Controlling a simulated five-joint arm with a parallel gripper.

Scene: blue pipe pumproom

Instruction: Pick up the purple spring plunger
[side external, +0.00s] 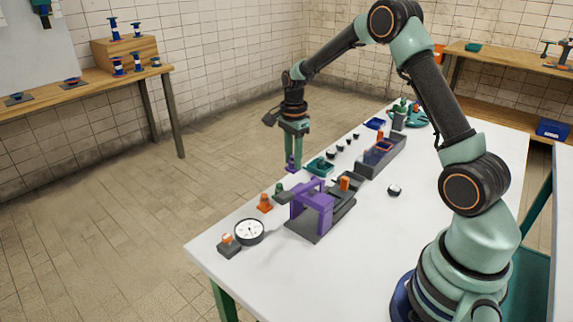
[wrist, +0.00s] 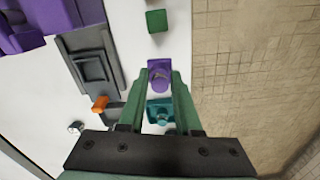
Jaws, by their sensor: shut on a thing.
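The purple spring plunger (wrist: 160,76) sits between the two green fingertips of my gripper (wrist: 160,84) in the wrist view. My gripper is shut on it, with a finger against each side. In the side external view the plunger (side external: 291,163) shows low between the fingers of my gripper (side external: 293,165), which points straight down at the table's far long edge. The fingers partly hide the plunger. I cannot tell whether its base touches the table.
A teal piece (side external: 319,167) stands close to the plunger. Green (side external: 279,189) and orange (side external: 265,203) pieces stand along the same edge. A purple-framed grey fixture (side external: 312,207) and a grey tray (side external: 382,157) are nearby. The white table (side external: 355,245) is clear towards my base.

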